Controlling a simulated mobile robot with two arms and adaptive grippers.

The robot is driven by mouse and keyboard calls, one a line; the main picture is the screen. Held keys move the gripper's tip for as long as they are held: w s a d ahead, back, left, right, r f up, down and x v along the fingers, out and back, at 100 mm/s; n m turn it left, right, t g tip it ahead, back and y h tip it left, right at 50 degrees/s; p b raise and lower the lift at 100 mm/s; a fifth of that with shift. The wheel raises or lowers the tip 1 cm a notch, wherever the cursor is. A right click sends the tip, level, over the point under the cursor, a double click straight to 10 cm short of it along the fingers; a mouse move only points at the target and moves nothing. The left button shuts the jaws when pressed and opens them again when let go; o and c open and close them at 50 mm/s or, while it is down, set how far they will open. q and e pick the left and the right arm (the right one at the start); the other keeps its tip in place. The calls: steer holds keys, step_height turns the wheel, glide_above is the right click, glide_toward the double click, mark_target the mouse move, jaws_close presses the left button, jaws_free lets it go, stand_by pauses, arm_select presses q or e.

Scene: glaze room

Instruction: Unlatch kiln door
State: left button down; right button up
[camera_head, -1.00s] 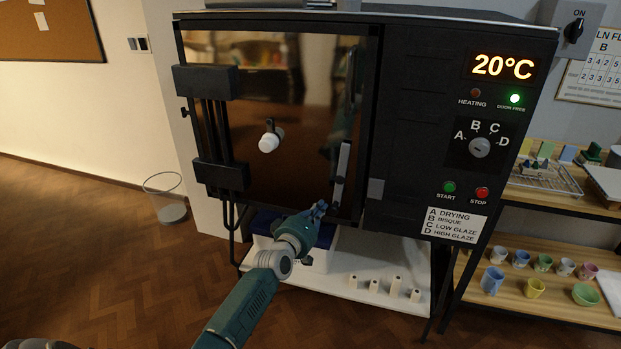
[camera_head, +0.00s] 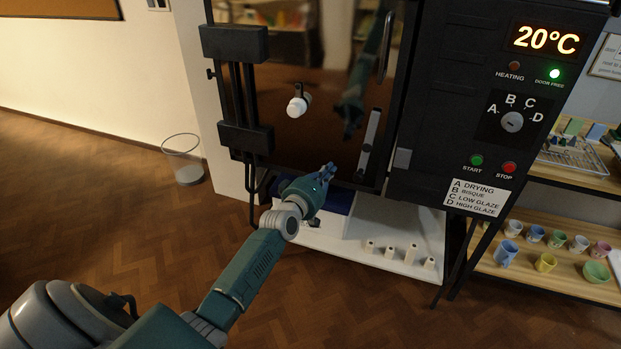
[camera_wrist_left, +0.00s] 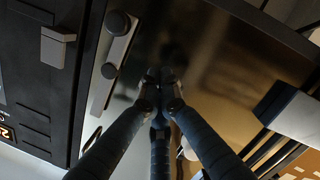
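The kiln (camera_head: 450,80) stands ahead with its dark glossy door (camera_head: 270,150) shut. A grey latch bar (camera_head: 370,140) stands nearly upright, slightly tilted, at the door's lower right. A grey catch block (camera_head: 402,158) sits right of it on the kiln front. My left gripper (camera_head: 328,172) is left of and below the bar, apart from it. In the left wrist view the latch bar (camera_wrist_left: 116,50) with dark round knobs lies left of my left fingers (camera_wrist_left: 160,84). Their tips are nearly together with nothing seen between them. My right gripper is out of view.
A white peephole plug (camera_head: 298,105) sticks out of the door. Hinges (camera_head: 235,42) are on its left. A door handle (camera_head: 386,48) stands above the latch. A white shelf (camera_head: 385,235) with small posts is below. Pottery shelves (camera_head: 545,262) stand right.

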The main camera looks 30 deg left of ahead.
arm_select(q)
steer(key=s+d, duration=0.2)
steer(key=s, duration=0.6)
steer(key=s+d+f+m+g, duration=0.25)
steer(key=s+f, duration=0.45)
steer(key=f, duration=0.6)
steer(key=s+d+f+m+g+h, duration=0.1)
steer(key=s+d+f+m+g, duration=0.15)
steer(key=s+f, duration=0.65)
steer(key=s+d+f+m+g, duration=0.2)
steer(key=s+d+f+g, duration=0.15)
steer(key=f, duration=1.25)
steer(key=s+d+f+m+g, duration=0.2)
steer(key=s+f, duration=0.3)
steer(key=s, duration=0.7)
steer(key=s+d+f+m+g, duration=0.1)
steer(key=s+f+m+g, duration=0.2)
steer(key=s, duration=0.9)
steer(key=s+d+f+m+g, duration=0.2)
steer(key=s+f, duration=0.6)
steer(key=s, duration=0.4)
steer(key=shift+s+d, duration=0.25)
steer(key=shift+d, duration=0.1)
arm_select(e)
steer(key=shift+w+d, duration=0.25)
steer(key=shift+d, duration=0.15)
